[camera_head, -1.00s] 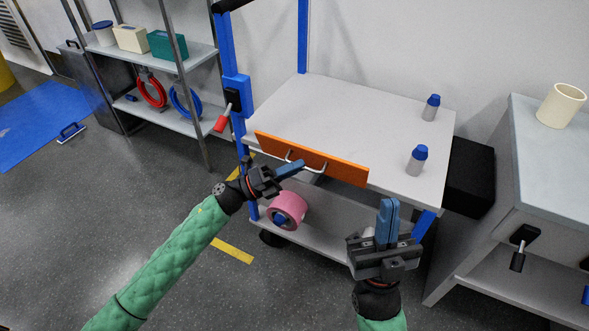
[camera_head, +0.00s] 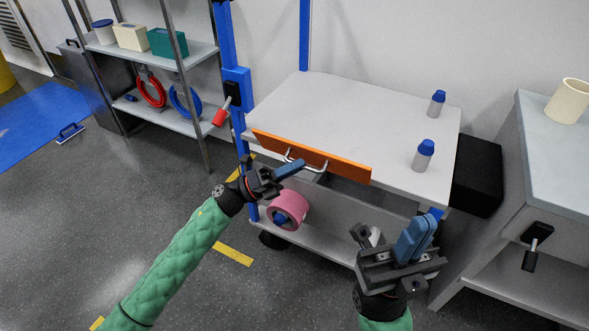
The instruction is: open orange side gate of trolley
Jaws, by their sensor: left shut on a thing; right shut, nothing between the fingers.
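The trolley (camera_head: 385,120) has a pale grey top with blue posts. Its orange side gate (camera_head: 345,170) stands along the near edge of the top, upright or nearly so. A light metal bar handle (camera_head: 321,167) sticks out from the gate's near face. My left gripper (camera_head: 300,163) is shut on this handle at its left part; the fingers hide some of it. My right gripper (camera_head: 428,222) is shut and empty, in front of the trolley's near right corner, apart from the gate.
Two blue-capped bottles (camera_head: 423,155) (camera_head: 437,103) stand on the trolley top. A pink roll (camera_head: 288,209) sits on its lower shelf. A red-handled lever (camera_head: 222,113) hangs at the left post. A grey bench (camera_head: 545,150) stands close at the right.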

